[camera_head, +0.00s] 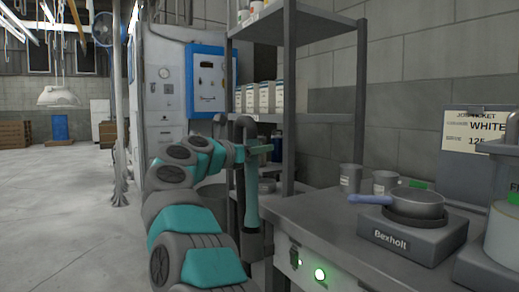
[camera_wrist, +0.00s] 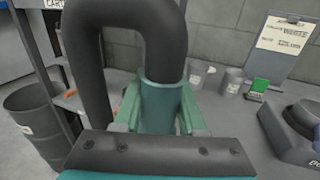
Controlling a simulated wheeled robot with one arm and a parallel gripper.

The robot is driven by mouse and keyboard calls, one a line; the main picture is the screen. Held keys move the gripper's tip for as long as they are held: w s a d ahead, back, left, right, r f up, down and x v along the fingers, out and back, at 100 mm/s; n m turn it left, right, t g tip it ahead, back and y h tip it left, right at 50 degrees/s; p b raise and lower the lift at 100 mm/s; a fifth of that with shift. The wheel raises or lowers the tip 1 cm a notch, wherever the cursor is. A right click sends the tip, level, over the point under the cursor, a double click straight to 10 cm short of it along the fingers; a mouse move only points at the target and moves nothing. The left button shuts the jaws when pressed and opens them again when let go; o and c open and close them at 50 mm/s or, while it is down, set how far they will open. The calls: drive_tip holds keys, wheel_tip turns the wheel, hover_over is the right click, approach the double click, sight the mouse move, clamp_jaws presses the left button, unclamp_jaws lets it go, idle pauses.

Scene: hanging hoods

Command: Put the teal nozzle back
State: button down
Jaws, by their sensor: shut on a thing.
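The teal nozzle (camera_head: 251,195) hangs roughly upright beside the left end of the workbench in the head view. A thick dark hose (camera_wrist: 110,30) arches over and joins its top in the wrist view, where the nozzle (camera_wrist: 162,105) stands between the fingers. My gripper (camera_head: 254,150) is shut on the nozzle near its upper end; it also shows in the wrist view (camera_wrist: 161,112), with one green finger on each side. The nozzle's lower end is hidden in the wrist view. I cannot make out a holder for it with certainty.
The grey workbench (camera_head: 335,215) carries a Bexholt hotplate (camera_head: 400,237) with a blue-handled pan (camera_head: 415,203), grey cups (camera_head: 350,178) and a job ticket board (camera_head: 478,150). A shelf rack (camera_head: 289,90) rises behind. Open floor lies left.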

sight(256, 183)
drive_tip(key=shift+f, duration=0.1)
idle(0.4)
wheel_tip(256, 183, down, 10)
drive_tip(key=b, duration=1)
drive_tip(key=shift+r, duration=0.25)
drive_tip(key=shift+c, duration=2)
unclamp_jaws()
drive_tip(key=shift+s+a, duration=0.4)
drive_tip(key=b+v, duration=0.1)
drive_tip(key=v, duration=0.5)
drive_tip(key=shift+s+a, duration=0.15)
drive_tip(key=shift+s, duration=0.2)
